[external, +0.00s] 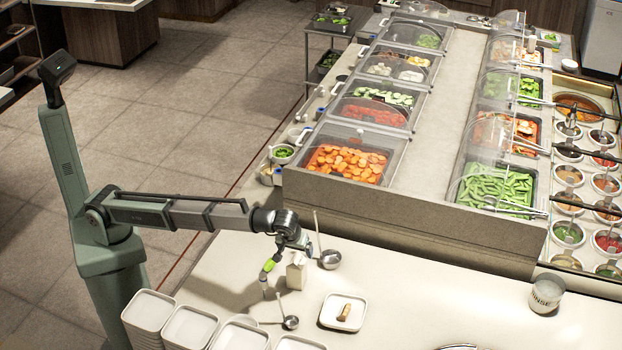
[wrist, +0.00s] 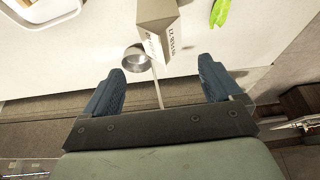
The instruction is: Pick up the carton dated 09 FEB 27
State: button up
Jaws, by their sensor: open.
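A small pale carton (external: 296,274) stands on the white counter below the end of my arm. In the wrist view the carton (wrist: 158,22) is at the top, just beyond the fingertips, with dark print on its side. The print is upside down and small; it seems to read 09 FEB 27. My gripper (wrist: 161,72) is open, its two blue fingers apart, with no carton between them. My gripper (external: 303,245) is above and close to the carton in the external view. The carton's far side is hidden.
A metal ladle (external: 330,260) lies close beside the carton; its handle shows between my fingers in the wrist view. A green item (external: 268,266) is left of the carton. Another ladle (external: 290,322), a plate with a brown piece (external: 325,318) and stacked white dishes (external: 150,308) are nearby.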

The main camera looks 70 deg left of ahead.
aim_at(296, 255)
jog(key=shift+s+x, duration=0.15)
jog(key=shift+x, duration=1.55)
jog(key=shift+s+x, duration=0.1)
jog(key=shift+x, duration=1.6)
grip_shut()
